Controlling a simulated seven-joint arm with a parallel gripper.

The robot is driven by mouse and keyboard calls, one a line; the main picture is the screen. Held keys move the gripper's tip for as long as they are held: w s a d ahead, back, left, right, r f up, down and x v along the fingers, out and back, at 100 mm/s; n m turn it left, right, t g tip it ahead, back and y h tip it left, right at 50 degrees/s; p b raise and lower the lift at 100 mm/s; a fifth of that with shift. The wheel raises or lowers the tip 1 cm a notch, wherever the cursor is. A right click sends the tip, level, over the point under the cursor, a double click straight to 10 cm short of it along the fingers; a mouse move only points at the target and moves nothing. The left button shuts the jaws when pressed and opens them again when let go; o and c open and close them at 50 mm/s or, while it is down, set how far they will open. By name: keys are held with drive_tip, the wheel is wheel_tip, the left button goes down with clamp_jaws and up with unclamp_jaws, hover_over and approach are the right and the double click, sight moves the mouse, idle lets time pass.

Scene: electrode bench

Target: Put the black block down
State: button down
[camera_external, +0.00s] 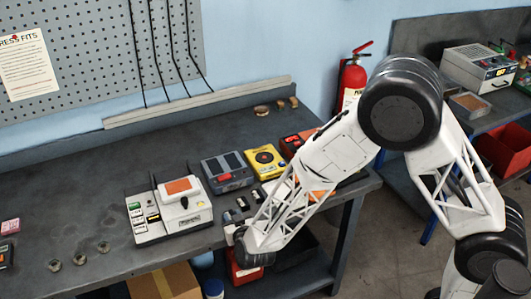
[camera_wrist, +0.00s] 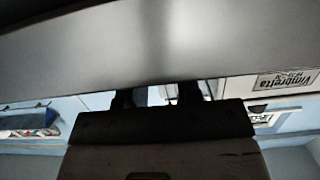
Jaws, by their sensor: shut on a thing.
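My gripper (camera_external: 242,238) is low at the table's front edge, just right of the white device (camera_external: 172,222). In the wrist view my gripper (camera_wrist: 158,96) shows as two dark fingers in front of a broad grey surface that fills the top. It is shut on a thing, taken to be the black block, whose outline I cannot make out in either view. The hand and forearm hide the grip in the external view. Several small dark blocks (camera_external: 242,202) stand in a row on the table, close behind the gripper.
The white device carries an orange-topped part (camera_external: 179,187). Behind the row are a grey instrument (camera_external: 227,172), a yellow unit (camera_external: 265,161) and a red-and-black unit (camera_external: 293,145). A red bin (camera_external: 245,274) sits below the table edge. The table's left middle is largely clear.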

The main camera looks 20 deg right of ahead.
drive_tip(key=shift+w, duration=0.2)
drive_tip(key=shift+w+r, duration=0.15)
drive_tip(key=shift+w, duration=1.75)
drive_tip(key=shift+f, duration=0.2)
drive_tip(key=c, duration=0.8)
unclamp_jaws()
drive_tip(key=shift+s+r, duration=0.25)
drive_tip(key=shift+s, duration=1.05)
drive_tip(key=shift+s+r, duration=0.25)
drive_tip(key=shift+s, duration=1)
drive_tip(key=shift+s+r, duration=0.25)
drive_tip(key=shift+s, duration=1.05)
